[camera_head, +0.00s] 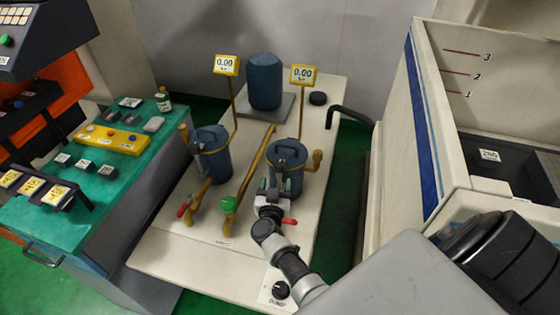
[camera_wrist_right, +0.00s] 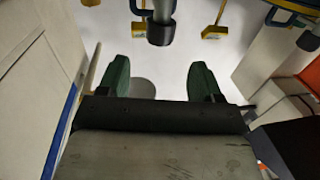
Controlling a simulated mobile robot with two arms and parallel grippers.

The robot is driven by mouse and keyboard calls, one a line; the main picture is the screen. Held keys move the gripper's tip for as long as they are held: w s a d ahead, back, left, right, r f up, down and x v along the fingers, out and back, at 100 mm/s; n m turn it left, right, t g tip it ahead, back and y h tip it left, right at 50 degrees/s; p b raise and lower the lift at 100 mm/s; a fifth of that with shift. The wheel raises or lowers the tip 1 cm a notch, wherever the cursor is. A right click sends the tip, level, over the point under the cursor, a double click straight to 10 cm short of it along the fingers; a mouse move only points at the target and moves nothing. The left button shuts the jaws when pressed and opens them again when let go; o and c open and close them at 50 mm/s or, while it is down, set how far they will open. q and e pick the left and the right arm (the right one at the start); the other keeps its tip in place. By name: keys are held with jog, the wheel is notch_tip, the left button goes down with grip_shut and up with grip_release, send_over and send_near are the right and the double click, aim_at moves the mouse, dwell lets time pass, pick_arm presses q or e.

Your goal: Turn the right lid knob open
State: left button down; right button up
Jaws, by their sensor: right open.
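Two blue canisters with lids stand on a pale bench in the head view. The right canister (camera_head: 285,180) has a blue lid with a raised knob (camera_head: 287,150) on top. The left canister (camera_head: 214,160) looks alike. My right gripper (camera_head: 279,184) is at the near side of the right canister and hides part of its front. In the right wrist view its green fingers (camera_wrist_right: 160,82) are wide apart with nothing between them. A dark, blunt-ended blue part (camera_wrist_right: 161,32) lies beyond them; I cannot tell exactly which part it is. My left gripper is out of view.
Yellow displays (camera_head: 226,65) (camera_head: 303,75) rise on posts beside the canisters. A tall blue cylinder (camera_head: 264,82) stands behind. Brown pipes and a green valve (camera_head: 229,204) lie left of my gripper. A large pale tank (camera_head: 398,130) stands at right.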

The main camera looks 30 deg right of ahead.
aim_at(278, 168)
jog(key=b+x, duration=0.2)
jog(key=x, duration=0.3)
jog(key=shift+a+f+b, duration=0.1)
jog(key=shift+f+b, duration=0.05)
jog(key=shift+b, duration=0.15)
jog(key=b+x, duration=0.1)
jog(key=x, duration=0.2)
jog(key=shift+w+b, duration=0.2)
jog(key=shift+b, duration=0.1)
jog(key=shift+w+d, duration=0.1)
jog(key=shift+d, duration=0.25)
jog(key=shift+c, duration=0.6)
jog(key=c, duration=0.8)
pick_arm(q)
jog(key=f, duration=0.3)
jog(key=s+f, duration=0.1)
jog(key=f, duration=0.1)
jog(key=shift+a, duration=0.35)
